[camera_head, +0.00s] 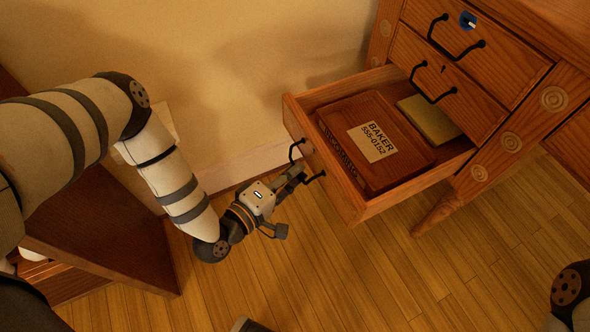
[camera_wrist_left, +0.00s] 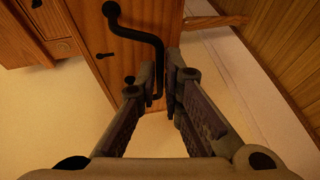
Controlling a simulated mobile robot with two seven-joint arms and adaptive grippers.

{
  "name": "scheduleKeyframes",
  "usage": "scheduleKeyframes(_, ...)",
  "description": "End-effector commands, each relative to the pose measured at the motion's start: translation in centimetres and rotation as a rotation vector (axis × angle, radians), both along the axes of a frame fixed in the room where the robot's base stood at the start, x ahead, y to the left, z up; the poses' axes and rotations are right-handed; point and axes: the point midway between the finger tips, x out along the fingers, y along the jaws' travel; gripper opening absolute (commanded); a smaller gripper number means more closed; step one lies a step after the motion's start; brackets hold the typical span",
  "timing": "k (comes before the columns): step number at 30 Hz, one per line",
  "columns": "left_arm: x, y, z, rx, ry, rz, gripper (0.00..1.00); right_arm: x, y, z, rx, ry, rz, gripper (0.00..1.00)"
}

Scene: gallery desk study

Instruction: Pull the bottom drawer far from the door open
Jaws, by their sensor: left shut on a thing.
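The bottom drawer (camera_head: 350,203) of the wooden desk is pulled well out, so its inside shows. A wooden box (camera_head: 408,140) with a "BAKER 555-0152" label and a yellowish pad (camera_head: 428,121) lie in it. My left gripper (camera_head: 296,174) is at the drawer front, shut on the black drawer handle (camera_head: 316,177). In the left wrist view the bent handle (camera_wrist_left: 148,38) runs down between the fingers (camera_wrist_left: 165,88). Part of the handle is hidden by the fingers. My right gripper is not in view.
Two closed drawers with black handles sit above; the top one (camera_head: 480,45) has a blue-marked lock. A desk leg (camera_head: 440,211) stands below the open drawer. A brown wooden piece of furniture (camera_head: 110,235) is at left. The plank floor (camera_head: 370,285) in front is mostly clear.

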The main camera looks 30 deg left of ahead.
Motion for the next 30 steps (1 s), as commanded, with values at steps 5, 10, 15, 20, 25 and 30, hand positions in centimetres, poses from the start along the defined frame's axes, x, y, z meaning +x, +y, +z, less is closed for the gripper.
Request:
scheduleKeyframes(5, 0.0, -0.1, 0.0, 0.000, 0.000, -0.003, 0.28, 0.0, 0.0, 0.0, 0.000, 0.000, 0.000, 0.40)
scheduleKeyframes(10, 0.0, -0.1, 0.0, 0.000, 0.000, -0.002, 0.28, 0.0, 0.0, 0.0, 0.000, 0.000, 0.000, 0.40)
scheduleKeyframes(15, -0.4, 0.1, 0.0, 0.000, 0.001, -0.001, 0.28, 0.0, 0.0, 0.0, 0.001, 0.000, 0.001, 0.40)
scheduleKeyframes(20, -3.8, 0.8, 0.6, -0.001, 0.006, -0.001, 0.28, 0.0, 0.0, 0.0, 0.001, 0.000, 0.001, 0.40)
scheduleKeyframes(25, -8.2, 1.8, 1.4, -0.001, 0.005, -0.001, 0.28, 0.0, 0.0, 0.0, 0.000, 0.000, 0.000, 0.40)
scheduleKeyframes(30, -10.9, 2.5, 2.0, -0.001, 0.002, -0.002, 0.28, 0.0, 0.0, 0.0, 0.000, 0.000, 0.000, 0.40)
